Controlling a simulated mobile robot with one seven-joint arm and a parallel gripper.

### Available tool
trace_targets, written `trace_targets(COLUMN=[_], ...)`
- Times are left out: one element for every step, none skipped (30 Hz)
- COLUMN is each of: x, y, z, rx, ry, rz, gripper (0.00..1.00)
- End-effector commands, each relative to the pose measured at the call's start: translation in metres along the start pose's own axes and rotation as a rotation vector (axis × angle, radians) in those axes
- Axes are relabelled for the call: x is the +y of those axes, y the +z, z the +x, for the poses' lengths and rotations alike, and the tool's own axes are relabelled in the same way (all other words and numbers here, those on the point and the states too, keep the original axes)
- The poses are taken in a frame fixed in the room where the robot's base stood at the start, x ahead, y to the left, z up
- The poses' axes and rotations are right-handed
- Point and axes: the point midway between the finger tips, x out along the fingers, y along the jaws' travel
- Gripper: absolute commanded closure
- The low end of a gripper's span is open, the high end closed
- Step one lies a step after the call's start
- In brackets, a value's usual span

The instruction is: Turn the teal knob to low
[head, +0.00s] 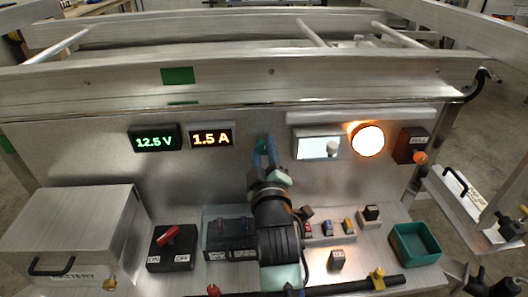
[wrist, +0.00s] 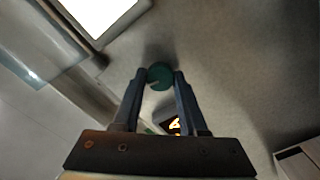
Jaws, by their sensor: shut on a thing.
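The teal knob (wrist: 160,75) is a small round disc on the grey panel, seen in the wrist view with a short pale mark near its lower left edge. My gripper (wrist: 159,82) has one finger on each side of it and is shut on it. In the head view my gripper (head: 265,148) reaches up to the panel between the amber display and the white screen. There the fingers and arm cover most of the knob. I cannot read any setting labels around it.
On the panel are a green 12.5 V display (head: 154,138), an amber 1.5 A display (head: 211,137), a white screen (head: 317,146) and a glowing round lamp (head: 368,140). Below are a battery box (head: 70,225), a red-handled switch (head: 171,246) and a green bin (head: 416,243).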

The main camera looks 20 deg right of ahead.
Motion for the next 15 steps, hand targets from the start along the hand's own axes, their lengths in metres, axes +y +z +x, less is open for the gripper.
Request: trace_targets(x=[-0.0005, -0.0006, -0.0008, -0.001, -0.0011, -0.001, -0.0009, -0.0008, -0.0008, -0.0008, -0.0008, -0.001, -0.001, -0.0011, -0.0012], y=[0.0015, 0.0014, 0.0012, 0.001, 0.0009, 0.001, 0.0011, 0.0012, 0.0012, 0.0012, 0.0012, 0.0011, 0.001, 0.0009, 0.0008], z=[-0.0001, -0.0001, -0.0001, -0.0001, -0.0001, -0.0001, -0.0001, -0.0001, -0.0001, -0.0001, -0.0001, -0.0001, -0.0001, -0.0001, -0.0001], rx=[-0.003, -0.003, -0.002, -0.002, -0.002, -0.002, -0.002, -0.002, -0.003, -0.003, -0.002, -0.002, -0.002, -0.002, -0.002], ry=[-0.001, -0.001, -0.002, -0.002, -0.002, -0.002, -0.002, -0.002, -0.002, -0.002, -0.002, -0.002, -0.002, -0.002, -0.002], rz=[-0.031, -0.049, -0.073, -0.088, -0.104, -0.121, -0.134, -0.145, -0.158, -0.167, -0.175, -0.183, -0.189, -0.193, -0.199], gripper=[1.0, 1.0, 1.0, 1.0, 1.0, 1.0, 1.0, 1.0, 1.0, 1.0, 1.0, 1.0, 1.0, 1.0, 1.0])
